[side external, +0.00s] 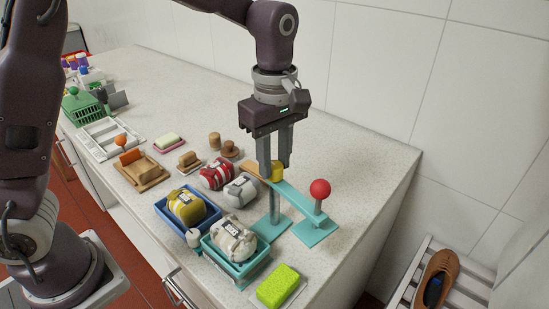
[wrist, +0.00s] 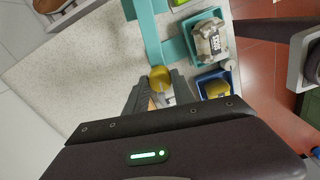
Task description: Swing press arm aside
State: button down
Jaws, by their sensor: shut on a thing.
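My fingers hide part of the wooden end, so the exact contact is unclear.
A red ball (side external: 320,188) tops a post at the bar's near end. A teal tub (side external: 244,268) with a camouflage bundle and a blue tub (side external: 165,214) with a yellow bundle stand left. A green sponge (side external: 278,286) lies in front.

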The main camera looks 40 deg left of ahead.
jog(key=shift+n, duration=1)
jog(key=c, duration=1.1)
grip_release()
jog(key=shift+o, duration=0.2)
notch_tip(320, 180, up, 7)
jog(key=shift+r, duration=0.1)
